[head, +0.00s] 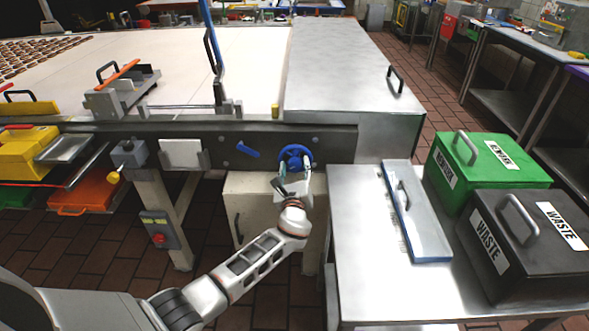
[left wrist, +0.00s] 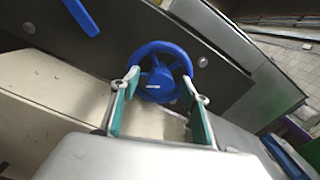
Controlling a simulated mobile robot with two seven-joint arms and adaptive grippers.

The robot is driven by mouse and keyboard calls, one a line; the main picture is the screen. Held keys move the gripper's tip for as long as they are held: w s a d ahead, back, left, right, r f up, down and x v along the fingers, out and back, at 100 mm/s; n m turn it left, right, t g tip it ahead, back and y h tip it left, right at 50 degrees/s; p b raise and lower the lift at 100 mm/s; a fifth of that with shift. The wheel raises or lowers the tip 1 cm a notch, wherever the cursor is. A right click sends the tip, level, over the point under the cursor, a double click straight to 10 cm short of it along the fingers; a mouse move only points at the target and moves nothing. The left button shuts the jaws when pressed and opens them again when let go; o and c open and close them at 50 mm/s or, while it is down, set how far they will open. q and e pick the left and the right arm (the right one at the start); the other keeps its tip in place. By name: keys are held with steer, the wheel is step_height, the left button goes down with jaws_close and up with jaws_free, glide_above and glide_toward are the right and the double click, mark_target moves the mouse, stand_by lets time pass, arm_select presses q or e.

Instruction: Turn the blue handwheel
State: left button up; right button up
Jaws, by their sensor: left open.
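The blue handwheel (head: 295,155) is mounted on the dark side rail of the conveyor, near its right end. It also shows in the left wrist view (left wrist: 160,54), with a blue hub and spokes. My left gripper (head: 293,176) reaches up to the wheel from below in the head view. Its two teal-padded fingers (left wrist: 158,92) are open, one on each side of the wheel's lower part. I cannot tell whether they touch the rim. My right gripper is not in view.
A blue lever (head: 247,149) sits on the rail left of the wheel. A cream cabinet (head: 262,205) stands below it. To the right, a steel table (head: 378,290) carries a blue-edged tray (head: 412,215), a green bin (head: 480,172) and a black waste bin (head: 525,245).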

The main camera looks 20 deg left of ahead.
arm_select(q)
steer(key=v, duration=1.2)
